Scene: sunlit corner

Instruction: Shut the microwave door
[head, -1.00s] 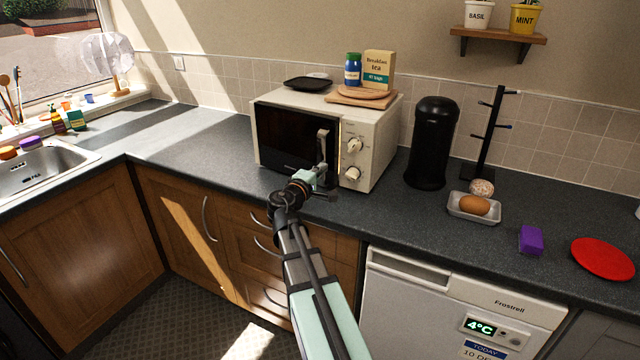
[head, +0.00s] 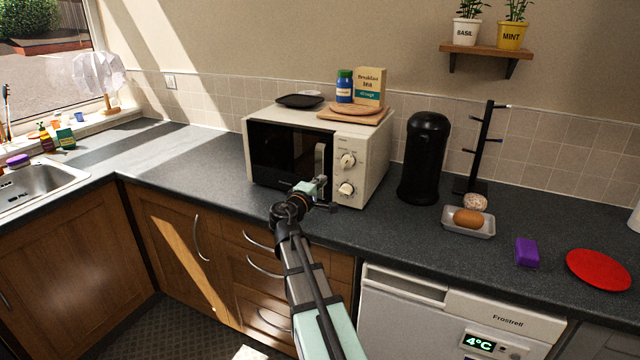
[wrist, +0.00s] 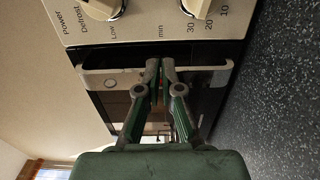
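The cream microwave (head: 368,135) stands on the counter with its front towards me. Its dark glass door (head: 283,152) looks flush or nearly flush with the control panel; I cannot tell if it is latched. The pale upright handle (head: 319,158) is at the door's right edge. My gripper (head: 320,184) is at the lower part of the handle in the head view. In the wrist view my gripper (wrist: 160,64) has its fingers together in front of the handle (wrist: 103,78), with nothing visible held between them. I cannot tell whether the tips touch it.
A board (head: 354,113), tea box (head: 369,86), blue jar (head: 344,88) and dark plate (head: 299,101) sit on the microwave. A black canister (head: 424,158) stands to its right. The counter left of the microwave (head: 205,160) is clear.

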